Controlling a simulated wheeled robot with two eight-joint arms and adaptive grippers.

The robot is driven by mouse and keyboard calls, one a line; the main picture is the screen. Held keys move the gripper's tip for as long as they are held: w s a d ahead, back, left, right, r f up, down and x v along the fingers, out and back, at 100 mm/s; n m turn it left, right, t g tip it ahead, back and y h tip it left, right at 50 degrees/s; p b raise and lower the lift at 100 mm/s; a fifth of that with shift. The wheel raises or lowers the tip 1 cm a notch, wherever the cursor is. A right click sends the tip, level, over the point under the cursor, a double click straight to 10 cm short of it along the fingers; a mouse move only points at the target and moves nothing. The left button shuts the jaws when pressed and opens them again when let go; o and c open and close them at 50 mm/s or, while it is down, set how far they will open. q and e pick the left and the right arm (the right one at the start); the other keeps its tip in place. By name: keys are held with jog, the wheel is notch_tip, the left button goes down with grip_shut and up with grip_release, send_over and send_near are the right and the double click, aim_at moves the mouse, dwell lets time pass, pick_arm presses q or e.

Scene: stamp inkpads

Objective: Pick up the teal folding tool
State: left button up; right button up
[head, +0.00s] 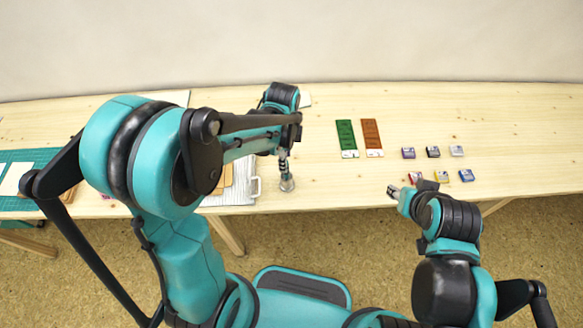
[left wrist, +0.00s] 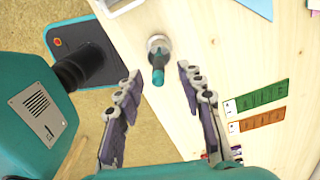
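The teal folding tool (left wrist: 158,76) appears in the left wrist view as a short teal piece with a dark end. It appears to stand in a round grey metal holder (left wrist: 160,44) near the table's front edge. The holder also shows in the head view (head: 287,185), where my left arm and gripper hide the tool. My left gripper (left wrist: 159,74) is open above the tool, its fingers on either side with a gap to each. My right gripper (head: 397,190) is over the table's front edge at right; its finger opening is unclear.
Several small inkpads (head: 433,152) sit at right, some close to my right gripper. A green strip (head: 345,134) and an orange-brown strip (head: 371,134) lie right of the holder. A white tray (head: 256,187) is just left of it. The wooden table between holder and strips is clear.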

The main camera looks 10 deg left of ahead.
pick_arm(q)
notch_tip(320, 180, down, 7)
jog(key=b, duration=0.3)
jog(key=shift+s+d+f, duration=0.1)
jog(key=shift+d, duration=0.05)
grip_shut()
